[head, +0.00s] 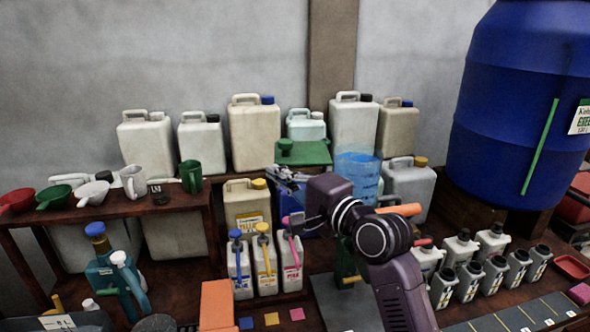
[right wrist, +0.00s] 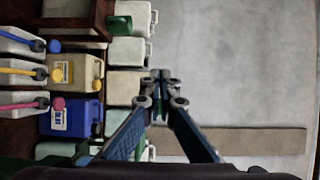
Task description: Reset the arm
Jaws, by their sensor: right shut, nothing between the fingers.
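My right arm (head: 385,250) comes up from the bottom of the head view, purple-grey, bent at the wrist. My right gripper (head: 278,173) points left and away, in front of the shelf of canisters. In the right wrist view its two fingers (right wrist: 160,80) come together at the tips, with nothing between them. My left gripper is not in view.
White canisters (head: 253,135) stand in a row along the wall. Small bottles with blue, yellow and pink pumps (head: 264,260) stand below the gripper. A large blue drum (head: 500,120) is at right. Mugs and scoops (head: 93,194) sit on the left shelf.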

